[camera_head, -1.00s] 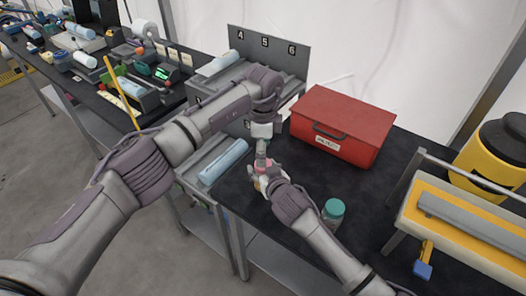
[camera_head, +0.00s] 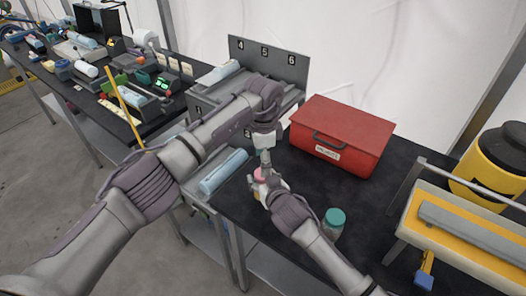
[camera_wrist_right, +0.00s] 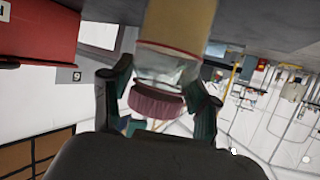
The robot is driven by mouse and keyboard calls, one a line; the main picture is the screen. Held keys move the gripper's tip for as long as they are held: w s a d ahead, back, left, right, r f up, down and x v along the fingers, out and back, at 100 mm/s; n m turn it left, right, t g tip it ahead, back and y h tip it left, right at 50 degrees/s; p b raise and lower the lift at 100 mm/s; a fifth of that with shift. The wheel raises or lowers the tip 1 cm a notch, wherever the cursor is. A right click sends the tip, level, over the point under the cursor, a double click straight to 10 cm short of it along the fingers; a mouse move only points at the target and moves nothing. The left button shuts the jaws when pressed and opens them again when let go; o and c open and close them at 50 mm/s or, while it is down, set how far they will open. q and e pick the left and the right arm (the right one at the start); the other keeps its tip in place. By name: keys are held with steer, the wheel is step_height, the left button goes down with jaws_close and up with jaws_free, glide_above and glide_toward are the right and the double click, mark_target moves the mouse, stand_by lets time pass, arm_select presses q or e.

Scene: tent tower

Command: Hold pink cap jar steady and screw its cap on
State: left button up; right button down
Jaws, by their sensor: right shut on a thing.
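The pink cap jar shows in the head view as a pink cap (camera_head: 260,173) over a pale body, mostly hidden by my right gripper (camera_head: 267,188). In the right wrist view, which is upside down, the jar has a yellow band (camera_wrist_right: 178,24), a clear neck part and the pink cap (camera_wrist_right: 156,103). The fingers of my right gripper (camera_wrist_right: 163,95) stand on both sides of it, shut on the jar. My left gripper (camera_head: 265,160) points down right above the cap. Its fingertips are too small to tell whether they touch or grip the cap.
A jar with a teal lid (camera_head: 334,217) stands right of my right forearm. A red box (camera_head: 342,137) sits behind on the black table. A numbered grey rack (camera_head: 268,62) with light blue rolls is at the back left. A yellow-grey fixture (camera_head: 470,222) stands at the right.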

arm_select(q)
steer(key=shift+f, duration=2.3)
steer(key=c, duration=1.2)
steer(key=m, duration=0.3)
steer(key=o, duration=1.3)
